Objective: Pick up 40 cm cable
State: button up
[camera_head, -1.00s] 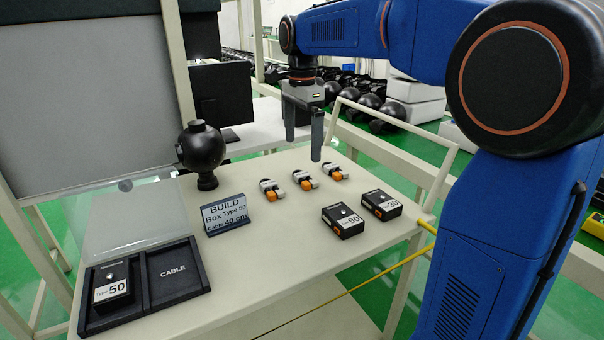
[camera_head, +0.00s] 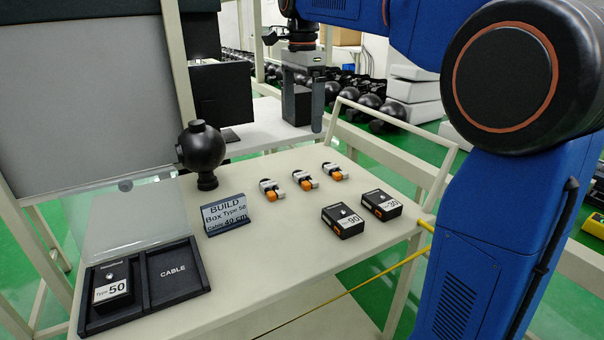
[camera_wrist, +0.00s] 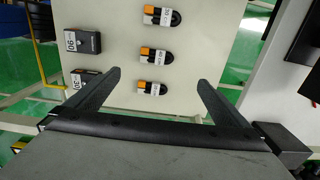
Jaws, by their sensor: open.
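Three small cables with orange and white ends lie in a row on the cream table (camera_head: 270,275). In the head view they are the left cable (camera_head: 270,189), the middle cable (camera_head: 305,180) and the right cable (camera_head: 334,171). The wrist view also shows the three cables, at the top (camera_wrist: 162,16), middle (camera_wrist: 156,55) and bottom (camera_wrist: 152,88); their labels are too small to read surely. My gripper (camera_head: 302,125) is open and empty, raised beyond the far edge of the table. In the wrist view its spread fingers (camera_wrist: 158,85) frame the bottom cable from above.
A sign (camera_head: 226,214) reads "BUILD Box Type 50 Cable 40 cm". A black tray (camera_head: 205,275) holds a Type 50 box (camera_head: 112,285) beside an empty CABLE compartment. Boxes 90 (camera_head: 345,220) and 30 (camera_head: 381,204) stand at the right. A black ball-shaped device (camera_head: 202,150) stands behind the sign.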

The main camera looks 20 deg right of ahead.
aim_at(301, 176)
jog(key=k, duration=1)
